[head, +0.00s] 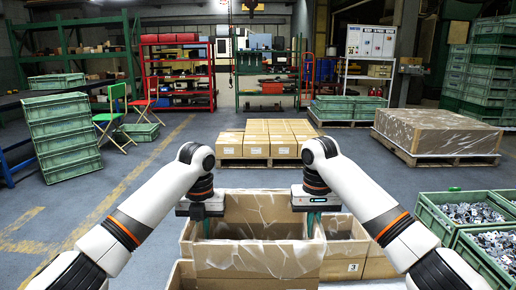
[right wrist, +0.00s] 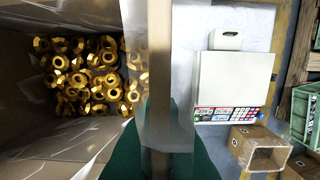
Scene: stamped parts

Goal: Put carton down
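An open cardboard carton (head: 252,259) with a plastic liner stands upright between my two grippers, low in the middle of the head view. In the right wrist view brass nuts (right wrist: 85,75) lie in it. My left gripper (head: 206,222) is at the carton's left wall, apparently clamping its top edge; its fingertips are partly hidden. My right gripper (head: 312,218) is at the right wall. In the right wrist view its green fingers (right wrist: 160,150) sit on both sides of that wall, shut on it. The carton's underside is hidden, so I cannot tell whether it is resting or held up.
Another open carton (head: 345,247) stands close on the right. A white scale (right wrist: 235,78) shows in the right wrist view. Green crates of metal parts (head: 466,213) are at the right. A pallet of closed cartons (head: 268,140) stands ahead, with bare floor to the left.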

